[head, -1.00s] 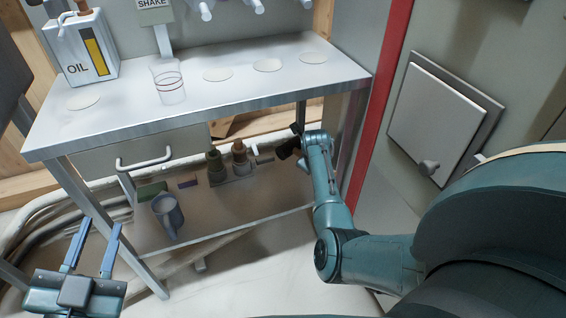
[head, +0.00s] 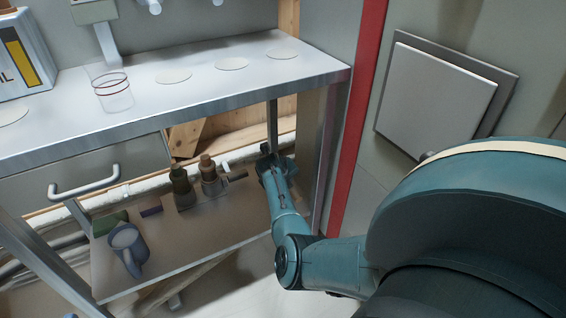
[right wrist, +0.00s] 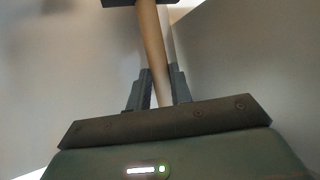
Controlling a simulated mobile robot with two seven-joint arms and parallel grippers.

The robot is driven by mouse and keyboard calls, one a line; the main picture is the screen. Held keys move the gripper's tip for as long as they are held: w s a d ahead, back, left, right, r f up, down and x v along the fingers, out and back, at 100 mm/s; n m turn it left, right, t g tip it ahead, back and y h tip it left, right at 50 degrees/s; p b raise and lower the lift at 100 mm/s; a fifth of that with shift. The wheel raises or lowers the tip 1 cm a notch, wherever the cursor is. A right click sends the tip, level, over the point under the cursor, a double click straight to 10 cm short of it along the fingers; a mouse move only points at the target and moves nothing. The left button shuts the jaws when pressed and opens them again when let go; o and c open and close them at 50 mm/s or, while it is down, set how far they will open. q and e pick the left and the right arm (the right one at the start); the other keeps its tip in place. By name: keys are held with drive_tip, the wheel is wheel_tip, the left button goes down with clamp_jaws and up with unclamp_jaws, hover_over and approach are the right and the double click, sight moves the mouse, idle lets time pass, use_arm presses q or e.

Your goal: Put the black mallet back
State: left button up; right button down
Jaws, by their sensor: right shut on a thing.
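The black mallet shows in the right wrist view as a pale wooden handle (right wrist: 152,50) with a dark head (right wrist: 138,2) cut off by the top edge. My right gripper (right wrist: 158,90) is shut on the handle, one finger on each side. In the head view my right gripper (head: 270,165) is over the far right end of the lower shelf (head: 215,225), below the tabletop. There the mallet is mostly hidden by my gripper and cannot be made out clearly. My left gripper is out of view.
The table leg (head: 315,160) is close right of my gripper. The tabletop (head: 200,95) overhangs the shelf.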

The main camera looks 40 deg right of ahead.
wheel_tip(320, 180, down, 3)
drive_tip(key=shift+d+f+b, duration=0.1)
drive_tip(key=shift+b, duration=0.75)
drive_tip(key=shift+f, duration=0.15)
drive_tip(key=c, duration=1.3)
unclamp_jaws()
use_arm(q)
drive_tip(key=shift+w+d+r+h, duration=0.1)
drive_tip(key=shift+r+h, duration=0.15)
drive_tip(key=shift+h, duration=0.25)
use_arm(e)
drive_tip(key=shift+o, duration=0.2)
